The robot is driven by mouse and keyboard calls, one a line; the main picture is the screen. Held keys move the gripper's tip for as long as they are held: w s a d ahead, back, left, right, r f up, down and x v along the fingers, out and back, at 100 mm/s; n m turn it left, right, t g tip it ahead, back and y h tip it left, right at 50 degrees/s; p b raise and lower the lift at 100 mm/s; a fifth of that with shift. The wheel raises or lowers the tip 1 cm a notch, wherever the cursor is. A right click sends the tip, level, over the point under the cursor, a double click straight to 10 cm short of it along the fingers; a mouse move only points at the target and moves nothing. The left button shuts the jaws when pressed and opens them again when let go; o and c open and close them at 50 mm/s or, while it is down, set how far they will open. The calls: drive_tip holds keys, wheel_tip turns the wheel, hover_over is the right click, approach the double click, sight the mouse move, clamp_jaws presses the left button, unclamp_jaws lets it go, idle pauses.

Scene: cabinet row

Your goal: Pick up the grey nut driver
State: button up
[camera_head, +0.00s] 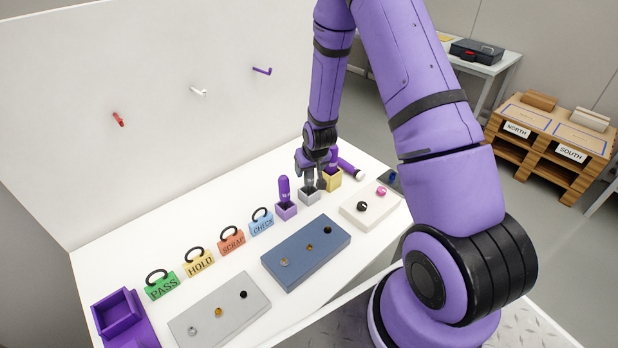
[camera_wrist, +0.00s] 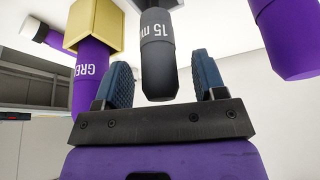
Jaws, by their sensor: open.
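The grey nut driver (camera_wrist: 157,55), with white "15 m" lettering on its handle, is between the two blue fingers of my gripper (camera_wrist: 162,72) in the wrist view. The fingers are open, with a visible gap on both sides of the handle. In the head view my gripper (camera_head: 316,170) is over the grey holder block (camera_head: 309,196), and the driver there is largely hidden by the fingers. The driver appears to stand upright in that block.
A purple-handled driver (camera_head: 284,188) stands in a purple holder (camera_head: 286,210) to the left. A yellow holder (camera_head: 331,181) with another purple-handled driver (camera_wrist: 91,80) is close on the other side. Tags, including the blue CHECK tag (camera_head: 262,227), and a blue-grey board (camera_head: 306,252) are nearby.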

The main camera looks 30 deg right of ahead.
drive_tip(key=shift+w+f, duration=0.1)
drive_tip(key=shift+f, duration=0.15)
drive_tip(key=c, duration=1)
drive_tip(key=shift+r, duration=0.1)
drive_tip(key=shift+r, duration=4.95)
